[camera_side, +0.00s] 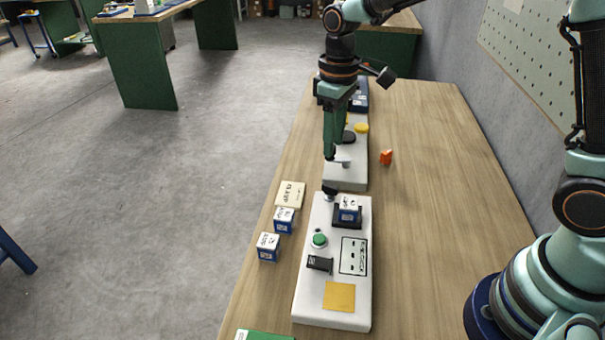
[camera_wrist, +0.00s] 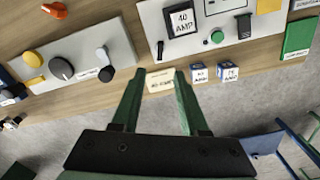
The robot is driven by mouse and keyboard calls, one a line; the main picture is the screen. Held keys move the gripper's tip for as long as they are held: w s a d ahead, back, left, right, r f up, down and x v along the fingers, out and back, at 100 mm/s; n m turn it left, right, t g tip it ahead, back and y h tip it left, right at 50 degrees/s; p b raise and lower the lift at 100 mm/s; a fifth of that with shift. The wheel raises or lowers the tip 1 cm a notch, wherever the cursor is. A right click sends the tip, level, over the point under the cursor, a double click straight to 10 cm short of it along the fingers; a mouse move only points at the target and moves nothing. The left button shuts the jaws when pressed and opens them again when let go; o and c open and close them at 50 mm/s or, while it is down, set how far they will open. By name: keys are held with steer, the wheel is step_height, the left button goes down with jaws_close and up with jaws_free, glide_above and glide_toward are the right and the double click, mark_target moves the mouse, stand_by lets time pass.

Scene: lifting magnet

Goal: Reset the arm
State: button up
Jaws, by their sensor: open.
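My gripper (camera_side: 331,157) hangs pointing down near the left edge of the bench, beside the far white panel (camera_side: 346,180). In the wrist view my gripper (camera_wrist: 159,73) has its two green fingers apart with nothing held between them. The near white panel (camera_side: 312,285) has a dark lever (camera_side: 330,192) at its far end, close below the fingers in the side view. A white and blue block marked AMP (camera_side: 348,208) sits in a black holder on this panel. A green button (camera_side: 319,239) and a black switch (camera_side: 320,263) are on it too.
Two more AMP blocks (camera_side: 284,220) (camera_side: 268,247) and a beige plate (camera_side: 290,194) lie along the left bench edge. The far panel carries a yellow button (camera_wrist: 32,59) and dark knob (camera_wrist: 61,68). An orange object (camera_side: 386,157) lies right of it.

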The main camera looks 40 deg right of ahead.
steer(key=shift+r, duration=0.3)
steer(key=s+d+r+m+t, duration=0.2)
steer(key=s+d+r, duration=0.1)
steer(key=s, duration=0.3)
steer(key=s+d+r+m+t, duration=0.2)
steer(key=s+d+r+t, duration=0.1)
steer(key=s, duration=0.4)
step_height(320, 180, up, 2)
steer(key=shift+d+r+m+t, duration=0.1)
steer(key=shift+d+m+t, duration=0.25)
steer(key=shift+d, duration=0.25)
